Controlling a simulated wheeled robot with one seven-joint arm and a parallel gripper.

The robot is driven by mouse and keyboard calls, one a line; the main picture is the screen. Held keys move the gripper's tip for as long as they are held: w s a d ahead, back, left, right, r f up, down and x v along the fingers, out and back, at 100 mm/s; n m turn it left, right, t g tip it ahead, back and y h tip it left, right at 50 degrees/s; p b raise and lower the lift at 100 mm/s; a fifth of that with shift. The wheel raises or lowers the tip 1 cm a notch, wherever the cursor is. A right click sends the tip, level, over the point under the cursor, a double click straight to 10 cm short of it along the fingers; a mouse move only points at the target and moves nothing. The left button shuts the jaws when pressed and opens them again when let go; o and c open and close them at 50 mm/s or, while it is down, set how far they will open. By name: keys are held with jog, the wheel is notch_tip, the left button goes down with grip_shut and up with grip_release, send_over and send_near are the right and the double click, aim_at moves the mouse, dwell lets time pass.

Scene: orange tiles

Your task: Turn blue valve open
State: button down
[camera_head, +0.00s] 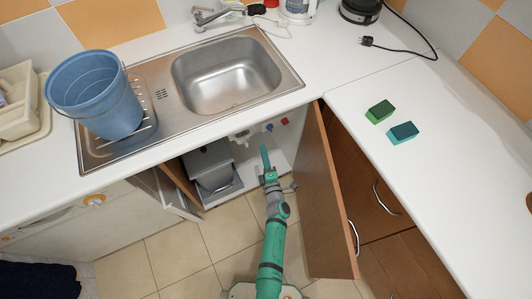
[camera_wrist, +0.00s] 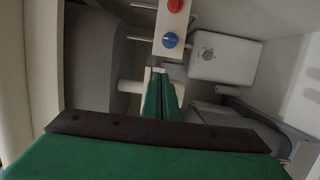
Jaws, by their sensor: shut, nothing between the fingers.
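The blue valve (camera_wrist: 170,40) is a round blue knob on a pale panel, seen in the wrist view just ahead of my fingertips. A red valve (camera_wrist: 176,5) sits beyond it on the same panel. In the head view the blue valve (camera_head: 269,127) and the red valve (camera_head: 285,121) are small, inside the open cabinet under the sink. My gripper (camera_wrist: 159,72) is shut with nothing in it, its green fingers together, and appears apart from the blue valve. In the head view my gripper (camera_head: 265,150) reaches into the cabinet opening.
A cabinet door (camera_head: 325,200) stands open to the right of my arm, and another door (camera_head: 165,190) is open at the left. A grey bin (camera_head: 208,165) stands inside on the left. A white box (camera_wrist: 225,58) is right of the valves.

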aim_at(270, 128)
jog(key=w, duration=0.8)
jog(key=shift+d, duration=0.3)
jog(key=shift+w+d, duration=0.3)
jog(key=shift+d, duration=0.2)
jog(key=shift+a, duration=0.2)
